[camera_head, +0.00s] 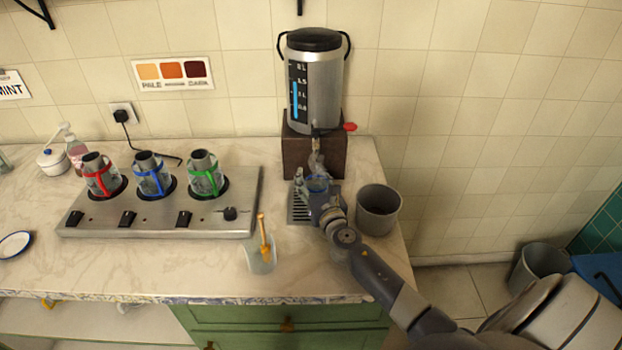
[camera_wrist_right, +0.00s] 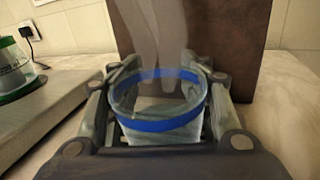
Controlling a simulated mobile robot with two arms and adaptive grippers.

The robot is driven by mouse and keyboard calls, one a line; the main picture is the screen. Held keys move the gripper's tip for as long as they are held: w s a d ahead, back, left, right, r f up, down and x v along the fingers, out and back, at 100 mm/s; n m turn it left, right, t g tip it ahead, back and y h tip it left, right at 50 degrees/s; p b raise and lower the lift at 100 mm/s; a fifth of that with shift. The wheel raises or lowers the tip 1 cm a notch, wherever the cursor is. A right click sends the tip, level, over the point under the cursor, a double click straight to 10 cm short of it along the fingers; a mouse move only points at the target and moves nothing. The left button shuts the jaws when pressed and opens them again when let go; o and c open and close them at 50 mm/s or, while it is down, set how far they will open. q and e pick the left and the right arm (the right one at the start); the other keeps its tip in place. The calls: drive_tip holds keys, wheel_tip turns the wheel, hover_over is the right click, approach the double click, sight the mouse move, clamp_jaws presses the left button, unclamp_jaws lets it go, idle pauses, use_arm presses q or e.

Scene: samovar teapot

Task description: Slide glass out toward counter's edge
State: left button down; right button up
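A clear glass with a blue band (camera_head: 317,184) stands on the slotted drip tray (camera_head: 297,212) below the dispenser's tap (camera_head: 316,133). My right gripper (camera_head: 320,190) reaches in from the front right, with its fingers around the glass. In the right wrist view the glass (camera_wrist_right: 160,124) sits between the two fingers, which appear to touch its sides. Pale steam or liquid shows above the glass. The counter's front edge (camera_head: 290,299) is bare nearby. My left gripper is not in view.
A grey bin (camera_head: 378,212) stands close to the right of my gripper. A steel station (camera_head: 150,222) with several banded glasses is at the left. A glass with a wooden stick (camera_head: 261,255) stands near the front edge. A wooden block (camera_head: 310,152) stands behind.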

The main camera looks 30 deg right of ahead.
drive_tip(key=c, duration=0.3)
idle(0.9)
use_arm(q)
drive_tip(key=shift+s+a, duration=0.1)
use_arm(e)
drive_tip(key=shift+s+f, duration=0.1)
